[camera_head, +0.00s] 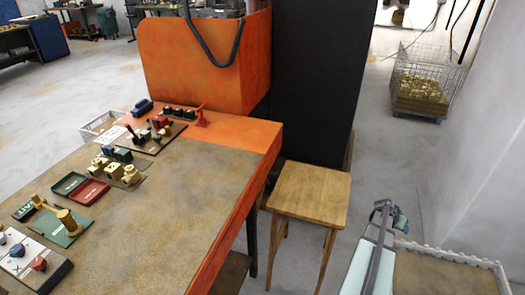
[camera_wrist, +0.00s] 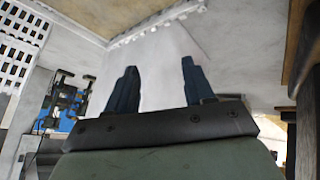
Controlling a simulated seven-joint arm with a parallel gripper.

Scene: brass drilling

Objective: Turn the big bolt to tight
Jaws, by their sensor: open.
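My gripper (camera_head: 383,212) is at the lower right in the head view, beyond the wooden stool and away from the workbench. In the wrist view, its two dark blue fingers stand wide apart and the gripper (camera_wrist: 159,66) is empty. I cannot tell for sure which part is the big bolt. On the bench at the left, a yellow bent fixture (camera_head: 68,222) stands on a green plate (camera_head: 48,228). A grey box (camera_head: 45,280) with blue and red knobs lies in front of it, cut by the picture edge. No bolt shows in the wrist view.
The brown-topped workbench (camera_head: 185,205) has an orange edge and a wide clear area. Green and red trays (camera_head: 93,193), yellow blocks (camera_head: 122,172) and a dark tool rack (camera_head: 150,140) line its far left. A wooden stool (camera_head: 312,192) stands between bench and gripper. A white-rimmed crate (camera_head: 470,258) is at right.

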